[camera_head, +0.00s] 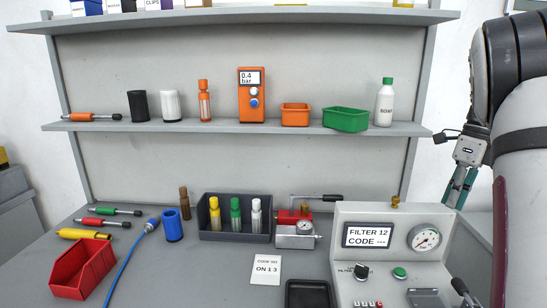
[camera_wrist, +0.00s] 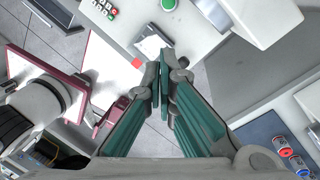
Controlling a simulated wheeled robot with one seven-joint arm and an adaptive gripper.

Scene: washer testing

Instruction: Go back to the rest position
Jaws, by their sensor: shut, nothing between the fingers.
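My gripper (camera_head: 455,197) is at the right of the head view, beside the right end of the shelf, with its teal fingers pointing down behind the test panel. In the wrist view my gripper (camera_wrist: 163,82) has its two teal fingers together at the tips, with nothing held between them. My arm fills the right edge of the head view and hides what is behind it.
The test panel (camera_head: 350,270) with a gauge stands at the front right of the bench. The shelf (camera_head: 220,126) holds bottles and bins. A black tray (camera_head: 235,238) holds several filters. A red bin (camera_head: 83,268) sits at left. Floor (camera_wrist: 60,40) shows in the wrist view.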

